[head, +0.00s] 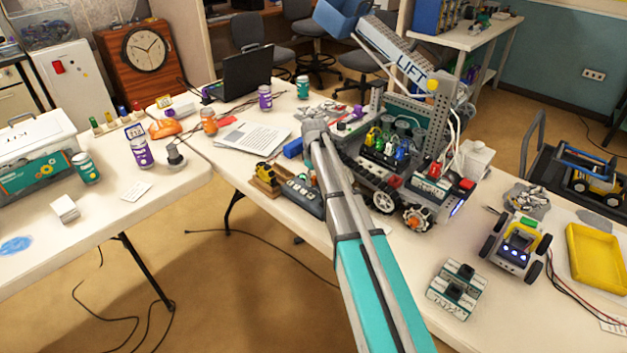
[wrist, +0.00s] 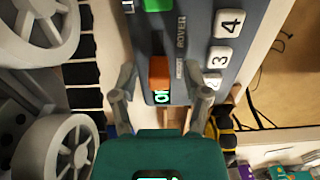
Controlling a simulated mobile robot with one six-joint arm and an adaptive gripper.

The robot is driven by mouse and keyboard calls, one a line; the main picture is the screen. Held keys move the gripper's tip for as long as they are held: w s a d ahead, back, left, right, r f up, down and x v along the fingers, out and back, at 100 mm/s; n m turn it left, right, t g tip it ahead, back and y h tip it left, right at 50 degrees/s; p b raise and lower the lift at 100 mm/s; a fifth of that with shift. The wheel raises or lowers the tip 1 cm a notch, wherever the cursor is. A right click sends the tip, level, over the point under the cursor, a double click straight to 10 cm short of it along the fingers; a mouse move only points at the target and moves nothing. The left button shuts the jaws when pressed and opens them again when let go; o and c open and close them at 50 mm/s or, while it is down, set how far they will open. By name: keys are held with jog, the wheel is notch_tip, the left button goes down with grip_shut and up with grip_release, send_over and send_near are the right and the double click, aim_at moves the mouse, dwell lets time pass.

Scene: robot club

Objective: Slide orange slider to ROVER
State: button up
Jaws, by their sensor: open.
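The orange slider (wrist: 159,72) sits in a dark slot on a grey-blue control box (wrist: 205,15) in the wrist view. The word ROVER is printed beside the slot, farther up the picture than the slider. A smaller label beside the slider is hard to read. My gripper (wrist: 162,96) is open, with one finger on each side of the slider and a gap to both. Nothing is held. In the head view the control box (head: 303,196) lies on the table beside my arm; the slider and my gripper cannot be made out there.
A wheeled robot marked LIFT (head: 383,201) stands close to the box; its grey wheels (wrist: 62,150) fill the wrist view's left. White number buttons (wrist: 229,23), a green button (wrist: 158,5) and a green-lit display (wrist: 161,97) are on the box. A yellow-black object (wrist: 222,128) is nearby.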

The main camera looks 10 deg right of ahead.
grip_shut()
dwell(0.3)
jog(key=shift+s+d, duration=0.4)
jog(key=shift+s, duration=0.2)
jog(key=shift+s+d, duration=0.35)
jog(key=shift+s, duration=0.2)
grip_release()
jog(key=shift+w, duration=0.1)
